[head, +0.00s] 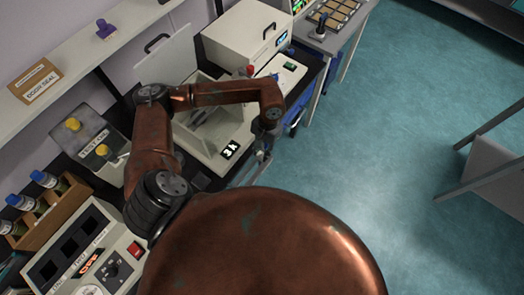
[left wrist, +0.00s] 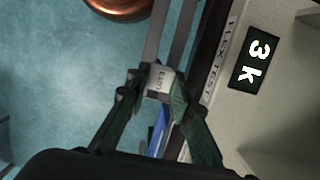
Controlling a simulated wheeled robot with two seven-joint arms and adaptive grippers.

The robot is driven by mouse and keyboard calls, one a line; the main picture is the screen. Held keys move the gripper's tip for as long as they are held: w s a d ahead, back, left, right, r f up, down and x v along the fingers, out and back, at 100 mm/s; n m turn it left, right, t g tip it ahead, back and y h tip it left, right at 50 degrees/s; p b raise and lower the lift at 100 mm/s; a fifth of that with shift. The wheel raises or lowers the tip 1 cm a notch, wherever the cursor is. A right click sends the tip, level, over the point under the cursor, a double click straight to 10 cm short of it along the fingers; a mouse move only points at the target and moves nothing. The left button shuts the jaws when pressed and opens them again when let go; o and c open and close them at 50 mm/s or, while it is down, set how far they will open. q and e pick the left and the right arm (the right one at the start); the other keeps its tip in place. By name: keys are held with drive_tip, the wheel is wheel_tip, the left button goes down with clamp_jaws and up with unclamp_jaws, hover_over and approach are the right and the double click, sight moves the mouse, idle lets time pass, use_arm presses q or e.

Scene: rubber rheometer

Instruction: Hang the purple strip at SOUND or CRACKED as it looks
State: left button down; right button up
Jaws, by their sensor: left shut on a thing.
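My left gripper (left wrist: 150,88) is shut on a small white tag (left wrist: 158,80) with dark print, perhaps a lot number. Grey bands (left wrist: 183,35) run up from beside the tag; I cannot tell whether they belong to the held piece. No clearly purple strip shows. In the head view my left gripper (head: 262,150) hangs at the front edge of the flex tester (head: 205,147), beside its 3 k display (head: 229,149). In the left wrist view the display (left wrist: 254,60) is right of the fingers. No SOUND or CRACKED label is readable. My right gripper is out of view.
A white box machine (head: 245,35) stands behind the tester. A purple knobbed object (head: 106,29) and a door seal box (head: 35,80) are on the shelf. Bottles in a wooden rack (head: 45,210) and a control box (head: 85,250) are at left.

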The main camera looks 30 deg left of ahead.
use_arm(q)
drive_tip(key=shift+f+b, duration=0.35)
drive_tip(key=shift+f, duration=0.15)
drive_tip(key=c, duration=1.6)
unclamp_jaws()
drive_tip(key=shift+s+p+v, duration=0.2)
drive_tip(key=shift+v, duration=0.8)
drive_tip(key=shift+s+p+v, duration=0.2)
drive_tip(key=shift+p+v, duration=0.05)
drive_tip(key=shift+v, duration=0.75)
drive_tip(key=shift+s+p+v, duration=0.2)
drive_tip(key=shift+v, duration=0.8)
drive_tip(key=shift+a, duration=0.1)
